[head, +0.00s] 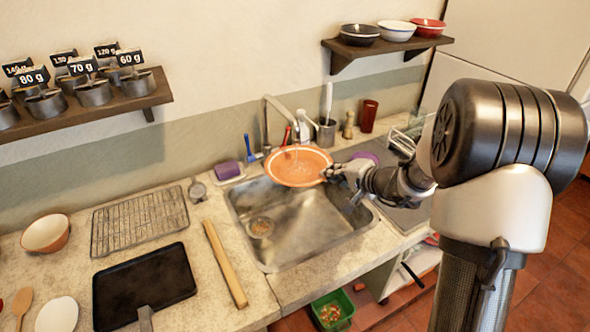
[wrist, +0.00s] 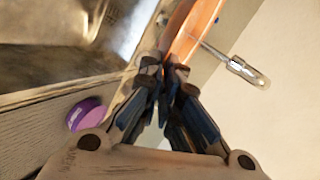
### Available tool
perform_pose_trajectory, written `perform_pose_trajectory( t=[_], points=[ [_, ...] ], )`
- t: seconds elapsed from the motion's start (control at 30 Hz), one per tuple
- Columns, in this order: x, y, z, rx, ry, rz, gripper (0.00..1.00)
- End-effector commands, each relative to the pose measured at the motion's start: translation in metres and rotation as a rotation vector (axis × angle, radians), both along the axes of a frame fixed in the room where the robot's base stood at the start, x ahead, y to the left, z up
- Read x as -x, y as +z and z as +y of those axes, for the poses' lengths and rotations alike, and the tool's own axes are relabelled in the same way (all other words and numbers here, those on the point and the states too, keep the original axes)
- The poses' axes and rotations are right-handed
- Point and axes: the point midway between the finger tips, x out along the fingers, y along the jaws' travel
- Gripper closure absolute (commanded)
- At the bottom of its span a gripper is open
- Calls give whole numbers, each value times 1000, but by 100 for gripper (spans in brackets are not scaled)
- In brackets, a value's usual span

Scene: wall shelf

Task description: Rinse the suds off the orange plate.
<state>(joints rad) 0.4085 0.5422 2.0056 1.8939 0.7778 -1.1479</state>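The orange plate (head: 299,166) is held above the far part of the sink (head: 315,221), under the faucet (head: 280,108). Its upper face is turned partly toward the head camera. A pale streak, water or suds, shows near its middle; I cannot tell which. My gripper (head: 333,174) is shut on the plate's right edge. In the wrist view the fingers (wrist: 170,72) meet at the orange rim (wrist: 192,32). The fingers hide the gripped part of the rim.
A purple sponge (head: 228,170) and a blue brush (head: 249,148) are left of the faucet. Bottles and a utensil holder (head: 326,133) stand behind the sink. A wooden strip (head: 225,262), black tray (head: 145,286) and wire rack (head: 139,220) lie left. A purple round thing (wrist: 86,113) is near my gripper.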

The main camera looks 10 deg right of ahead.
Motion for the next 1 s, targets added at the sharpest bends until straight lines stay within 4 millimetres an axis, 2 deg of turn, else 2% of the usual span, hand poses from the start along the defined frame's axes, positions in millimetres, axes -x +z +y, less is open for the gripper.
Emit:
perform_pose_trajectory(
  t=[1.0],
  points=[
    [76,0,-6,-1,0,-2,100]
  ],
)
